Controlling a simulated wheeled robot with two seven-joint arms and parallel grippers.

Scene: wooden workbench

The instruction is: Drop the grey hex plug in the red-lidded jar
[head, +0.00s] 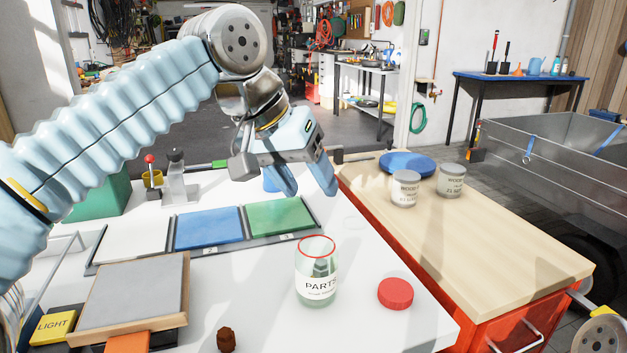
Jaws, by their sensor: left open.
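The clear jar (316,287) stands upright and open on the white bench, with a red rim and a label reading PARTS. A dark grey piece (321,267) shows inside the jar, through the glass above the label; it looks like the grey hex plug. The round red lid (396,292) lies flat on the bench to the right of the jar. My left gripper (304,184) is open and empty, above and behind the jar, with its light-blue fingers pointing down. My right gripper is not in view.
A tray with white, blue (208,229) and green (279,217) sections lies left of the jar. A brown piece (226,339) sits at the front edge, near a grey-topped wooden box (132,296). Two cans (405,189) and a blue disc (408,164) stand on the wooden-topped cabinet at right.

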